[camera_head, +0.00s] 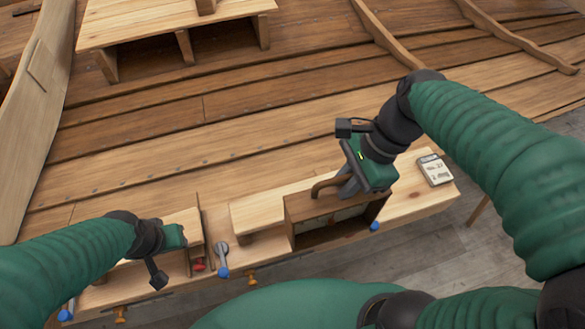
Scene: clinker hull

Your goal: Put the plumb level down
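My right gripper (352,188) points down over the right part of the bench, at the right end of a brown curved wooden piece (325,184). This piece rises above a dark-framed wooden box (334,222) and may be part of the plumb level, but I cannot tell for sure. The grey fingers overlap it, and whether they are closed on it is unclear. My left gripper (160,262) hangs low over the left part of the bench, beside a pale wooden block (183,219). Its fingertips are too hidden to tell whether they are open.
The pale wooden bench (415,203) runs along the planked hull (150,135). A card with writing (434,170) lies at its right end. A metal tool with a blue tip (222,258) and a red item (199,265) are near the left gripper. A wooden platform (170,20) stands behind.

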